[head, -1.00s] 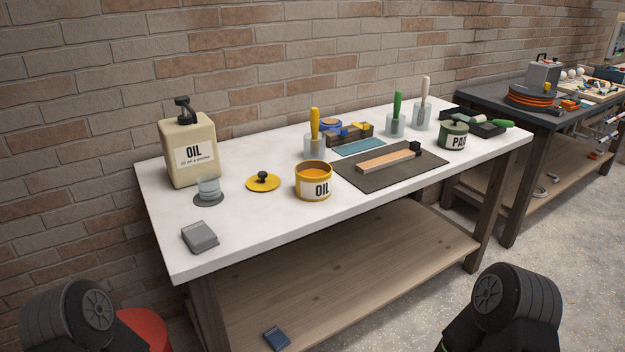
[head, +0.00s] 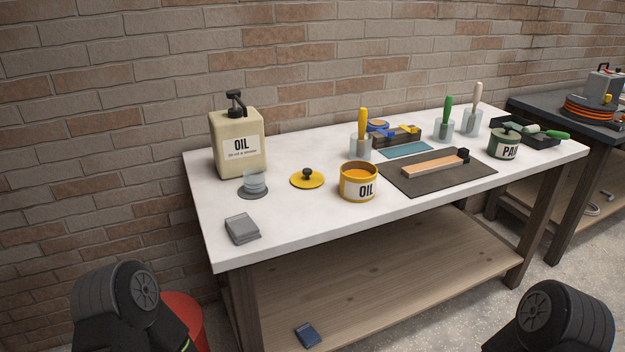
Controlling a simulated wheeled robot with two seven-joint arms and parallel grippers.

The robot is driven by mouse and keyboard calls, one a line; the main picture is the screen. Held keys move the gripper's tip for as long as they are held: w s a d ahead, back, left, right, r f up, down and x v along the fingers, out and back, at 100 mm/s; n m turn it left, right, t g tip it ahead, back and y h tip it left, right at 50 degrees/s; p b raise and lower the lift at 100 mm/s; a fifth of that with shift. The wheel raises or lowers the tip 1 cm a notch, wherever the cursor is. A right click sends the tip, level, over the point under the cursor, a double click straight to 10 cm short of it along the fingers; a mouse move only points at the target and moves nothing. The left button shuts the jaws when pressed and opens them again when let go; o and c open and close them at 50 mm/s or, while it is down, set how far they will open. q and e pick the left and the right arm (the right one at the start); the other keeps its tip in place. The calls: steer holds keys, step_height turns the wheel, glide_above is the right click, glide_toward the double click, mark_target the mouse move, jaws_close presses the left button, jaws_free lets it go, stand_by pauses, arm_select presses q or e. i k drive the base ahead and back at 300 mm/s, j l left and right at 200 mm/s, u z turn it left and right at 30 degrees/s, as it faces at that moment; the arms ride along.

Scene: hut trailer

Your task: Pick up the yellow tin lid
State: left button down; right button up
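The yellow tin lid (head: 307,180) is a flat yellow disc with a black knob. It lies on the white tabletop (head: 290,228), knob up. The open yellow oil tin (head: 359,183) stands just right of it, apart from it. Parts of my two arms show at the bottom left and bottom right, below and in front of the table. Both grippers are outside the view.
A beige oil jug (head: 238,145) and a small clear cup (head: 254,183) stand left of the lid. A grey block (head: 242,229) lies near the front left edge. A dark mat (head: 437,173) with a wooden strip lies to the right. A red object (head: 183,315) is on the floor.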

mark_target(307, 178)
steer(key=i+l+z, duration=0.15)
steer(key=z, duration=0.3)
steer(key=i+l+z, duration=0.1)
steer(key=i+z, duration=0.2)
steer(key=z, duration=0.15)
